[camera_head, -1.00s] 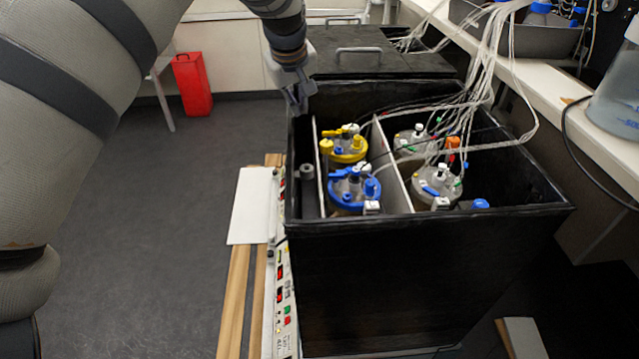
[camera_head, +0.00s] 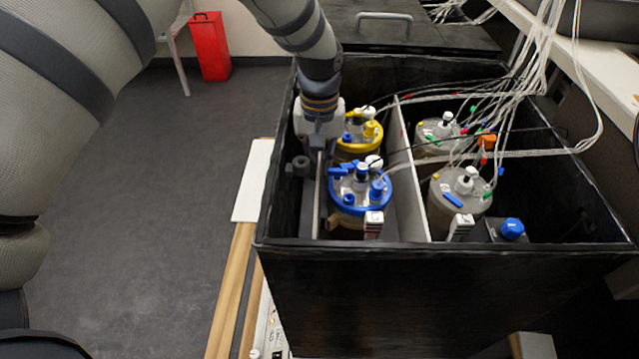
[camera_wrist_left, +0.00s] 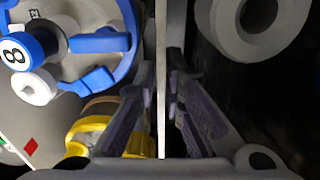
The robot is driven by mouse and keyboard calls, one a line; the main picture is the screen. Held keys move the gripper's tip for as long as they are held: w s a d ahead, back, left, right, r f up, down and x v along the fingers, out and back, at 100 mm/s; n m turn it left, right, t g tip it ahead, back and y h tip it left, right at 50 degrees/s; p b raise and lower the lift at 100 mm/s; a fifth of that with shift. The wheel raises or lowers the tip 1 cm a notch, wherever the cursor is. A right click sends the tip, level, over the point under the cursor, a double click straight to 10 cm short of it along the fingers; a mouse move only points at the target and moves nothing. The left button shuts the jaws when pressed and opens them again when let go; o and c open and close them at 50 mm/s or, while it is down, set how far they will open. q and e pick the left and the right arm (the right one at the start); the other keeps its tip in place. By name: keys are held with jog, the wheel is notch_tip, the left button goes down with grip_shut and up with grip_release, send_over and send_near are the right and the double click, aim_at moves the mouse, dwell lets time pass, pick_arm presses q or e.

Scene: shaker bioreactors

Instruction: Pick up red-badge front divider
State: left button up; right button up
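A thin pale divider (camera_head: 318,190) stands upright in the black box, between its left wall and the blue-ringed and yellow-ringed vessels. In the left wrist view the divider (camera_wrist_left: 161,40) appears edge-on and runs between the two fingers. My left gripper (camera_head: 319,146) is at its top edge, near the yellow-ringed vessel. The fingers (camera_wrist_left: 161,95) lie on either side of the plate, close to it; whether they touch it is unclear. A red diamond mark (camera_wrist_left: 30,146) shows at the lower left of the wrist view; what bears it is unclear. My right gripper is out of view.
The blue-ringed vessel (camera_head: 360,188) and yellow-ringed vessel (camera_head: 372,134) stand close right of the divider. A second divider (camera_head: 405,180) separates them from two grey vessels. Tubes and cables hang over the right side. The box's black wall (camera_head: 280,190) is close on the left.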

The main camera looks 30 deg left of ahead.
pick_arm(q)
notch_tip(320, 180, down, 3)
jog(key=shift+f, duration=0.2)
jog(key=shift+r, duration=0.1)
grip_shut()
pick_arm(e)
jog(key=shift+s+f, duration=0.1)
pick_arm(q)
jog(key=shift+r, duration=0.3)
notch_tip(320, 180, up, 28)
jog(key=p, duration=0.2)
jog(key=shift+r, duration=0.25)
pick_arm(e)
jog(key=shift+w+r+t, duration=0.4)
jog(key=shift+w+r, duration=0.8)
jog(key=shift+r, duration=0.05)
